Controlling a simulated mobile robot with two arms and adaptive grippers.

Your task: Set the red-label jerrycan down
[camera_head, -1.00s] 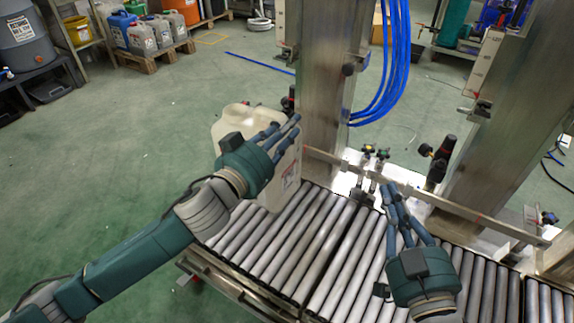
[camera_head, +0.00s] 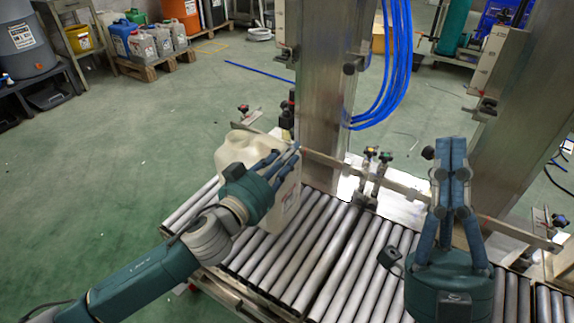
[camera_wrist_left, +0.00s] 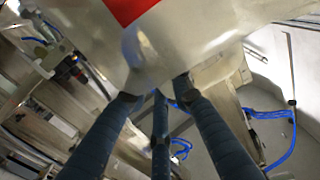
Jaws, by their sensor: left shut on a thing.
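The jerrycan (camera_head: 236,152) is off-white and stands roughly upright at the left end of the roller conveyor (camera_head: 312,262). Part of a label with red on it shows on its right side, behind my fingers. My left gripper (camera_head: 283,163) is shut on the jerrycan's upper part. I cannot tell whether its base touches the rollers. In the left wrist view the jerrycan (camera_wrist_left: 200,35) fills the top, with a red patch, and the fingers reach to it. My right gripper (camera_head: 452,150) is over the right part of the conveyor, fingers pointing up and close together, holding nothing visible.
A guide rail (camera_head: 400,188) with clamp knobs (camera_head: 372,155) runs along the conveyor's far side. Steel columns (camera_head: 325,95) and blue hoses (camera_head: 398,60) stand behind it. Several other cans (camera_head: 143,45) sit on a pallet at the far left. The green floor at left is clear.

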